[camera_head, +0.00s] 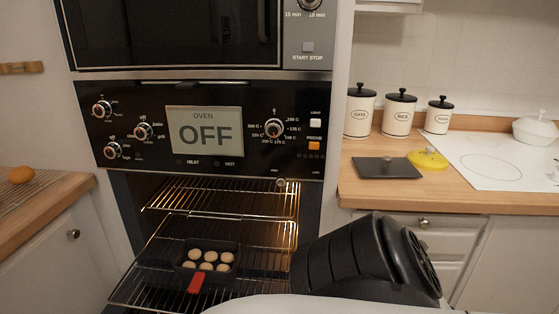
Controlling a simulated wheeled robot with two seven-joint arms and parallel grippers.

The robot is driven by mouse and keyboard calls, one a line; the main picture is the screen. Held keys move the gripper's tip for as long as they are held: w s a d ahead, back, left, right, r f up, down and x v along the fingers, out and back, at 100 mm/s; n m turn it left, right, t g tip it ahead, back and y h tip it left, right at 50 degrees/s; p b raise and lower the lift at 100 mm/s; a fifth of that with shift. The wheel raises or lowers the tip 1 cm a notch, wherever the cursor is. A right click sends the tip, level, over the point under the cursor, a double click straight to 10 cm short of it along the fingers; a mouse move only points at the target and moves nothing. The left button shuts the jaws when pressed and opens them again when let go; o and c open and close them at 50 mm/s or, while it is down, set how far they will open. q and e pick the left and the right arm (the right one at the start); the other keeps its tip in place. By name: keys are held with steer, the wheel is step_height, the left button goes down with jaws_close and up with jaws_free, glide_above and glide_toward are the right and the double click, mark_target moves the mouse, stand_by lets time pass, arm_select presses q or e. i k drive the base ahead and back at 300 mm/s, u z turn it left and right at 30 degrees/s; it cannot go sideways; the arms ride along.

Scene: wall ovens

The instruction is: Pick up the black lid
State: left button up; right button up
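A dark, thick link of my own arm rises at the lower right, below the counter edge and apart from the lid. Neither of my grippers shows in this view.
The wall oven is open, with wire racks (222,199) pulled into view. A dark pan (209,245) of several pale dough balls sits on the lower rack. The yellow lid (428,158), canisters (398,116) and a white cooktop (492,158) flank the black lid.

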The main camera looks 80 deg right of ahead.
mark_target(385, 167)
steer(key=k, duration=0.85)
steer(key=z, duration=0.3)
